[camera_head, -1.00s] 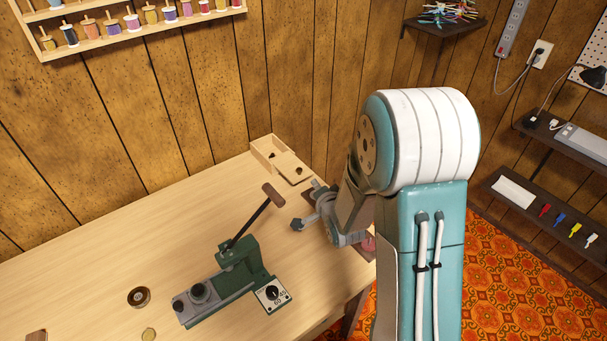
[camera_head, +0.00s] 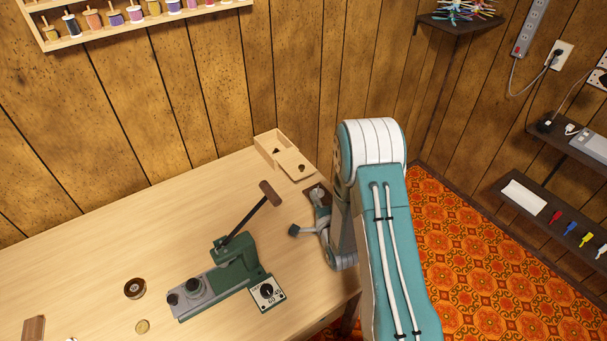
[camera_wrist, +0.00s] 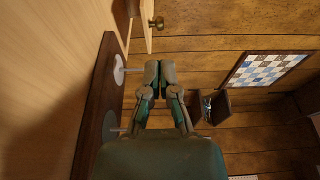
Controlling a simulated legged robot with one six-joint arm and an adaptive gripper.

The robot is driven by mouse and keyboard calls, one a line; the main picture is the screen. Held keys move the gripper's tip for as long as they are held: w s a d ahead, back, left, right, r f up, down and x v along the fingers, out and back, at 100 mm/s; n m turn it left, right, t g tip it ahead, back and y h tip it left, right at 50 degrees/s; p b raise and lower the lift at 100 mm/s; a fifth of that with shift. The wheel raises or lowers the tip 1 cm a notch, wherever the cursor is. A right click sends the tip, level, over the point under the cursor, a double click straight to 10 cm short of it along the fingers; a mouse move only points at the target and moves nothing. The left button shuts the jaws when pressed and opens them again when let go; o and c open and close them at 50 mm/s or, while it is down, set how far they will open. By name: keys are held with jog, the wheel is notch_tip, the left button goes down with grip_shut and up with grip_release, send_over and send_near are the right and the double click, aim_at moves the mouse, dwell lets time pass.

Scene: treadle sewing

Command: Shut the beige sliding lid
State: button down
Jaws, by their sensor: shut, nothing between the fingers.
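The beige sliding lid (camera_head: 294,165) sticks out from the near end of a small beige box (camera_head: 271,143) at the table's back right corner. The box's far part is uncovered, with a small dark thing in it. The lid has a small dark knob. In the wrist view, a brass-coloured knob (camera_wrist: 157,22) stands on a pale edge at the top, ahead of my fingers. My gripper (camera_wrist: 160,70) is shut and empty, apart from the knob. In the head view, my gripper (camera_head: 317,190) is on the near side of the lid, partly hidden by my arm.
A dark wooden base (camera_wrist: 105,90) with pale pins lies beside my gripper. A green machine (camera_head: 232,262) with a raised lever stands on the table (camera_head: 140,225), left of my arm. A panelled wall rises behind the box.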

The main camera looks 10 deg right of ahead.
send_near(284, 157)
jog(key=d, duration=0.1)
jog(key=s+d+r, duration=0.1)
jog(key=s+d, duration=0.1)
jog(key=shift+d+r, duration=0.3)
jog(key=shift+r, duration=0.05)
jog(key=shift+w+a, duration=0.2)
jog(key=shift+w, duration=0.3)
jog(key=w+a, duration=0.1)
jog(key=w, duration=0.2)
jog(key=w+a, duration=0.1)
jog(key=w, duration=0.2)
jog(key=w+a, duration=0.2)
jog(key=w, duration=0.2)
jog(key=shift+w+a, duration=0.15)
jog(key=shift+w, duration=0.2)
jog(key=shift+w+r, duration=0.1)
jog(key=shift+r, duration=0.05)
jog(key=shift+a, duration=0.1)
